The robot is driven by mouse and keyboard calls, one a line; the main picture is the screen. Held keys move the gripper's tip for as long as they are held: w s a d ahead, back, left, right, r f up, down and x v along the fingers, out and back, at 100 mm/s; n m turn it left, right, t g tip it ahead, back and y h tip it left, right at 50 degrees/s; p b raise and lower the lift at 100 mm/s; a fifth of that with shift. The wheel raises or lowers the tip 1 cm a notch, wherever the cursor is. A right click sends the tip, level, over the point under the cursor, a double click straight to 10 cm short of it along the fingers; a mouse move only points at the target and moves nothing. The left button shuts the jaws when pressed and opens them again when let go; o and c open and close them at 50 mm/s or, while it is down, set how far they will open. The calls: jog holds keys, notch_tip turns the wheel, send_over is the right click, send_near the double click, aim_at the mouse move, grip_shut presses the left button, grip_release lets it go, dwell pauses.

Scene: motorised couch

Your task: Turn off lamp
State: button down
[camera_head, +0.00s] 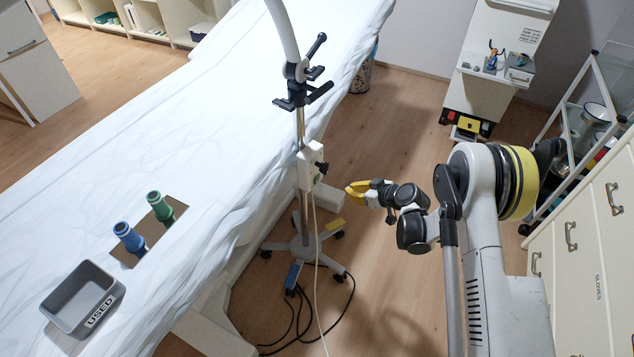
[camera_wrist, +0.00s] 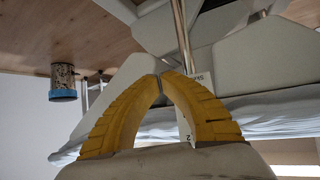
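The lamp stands on a wheeled base (camera_head: 303,247) beside the couch. Its metal pole (camera_head: 300,128) carries black clamps and levers (camera_head: 296,88) and a white curved arm (camera_head: 283,28); the lamp head is out of view. A white box (camera_head: 310,166) with a black knob (camera_head: 321,168) is fixed to the pole. My yellow-fingered gripper (camera_head: 351,190) is right of the box and slightly lower in the picture, apparently apart from it. In the wrist view, my gripper (camera_wrist: 160,76) has its fingertips together with nothing visible between them. A metal pole (camera_wrist: 183,38) shows behind them.
The white-covered couch (camera_head: 170,110) holds a grey tray (camera_head: 80,297) and blue (camera_head: 129,238) and green (camera_head: 160,207) tubes. Cables (camera_head: 300,310) lie by the lamp base. Drawers (camera_head: 585,270) and a trolley (camera_head: 565,130) stand at right. Wooden floor (camera_head: 390,130) is clear behind my gripper.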

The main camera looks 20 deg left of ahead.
aim_at(317, 181)
jog(key=shift+a, duration=0.1)
jog(key=a, duration=0.8)
jog(key=shift+s+a, duration=0.3)
dwell(1.3)
jog(key=shift+a, duration=0.45)
jog(key=shift+a, duration=0.3)
dwell(0.4)
jog(key=shift+d, duration=0.1)
jog(key=shift+d, duration=0.7)
jog(key=shift+w+d, duration=0.2)
jog(key=shift+d, duration=2.25)
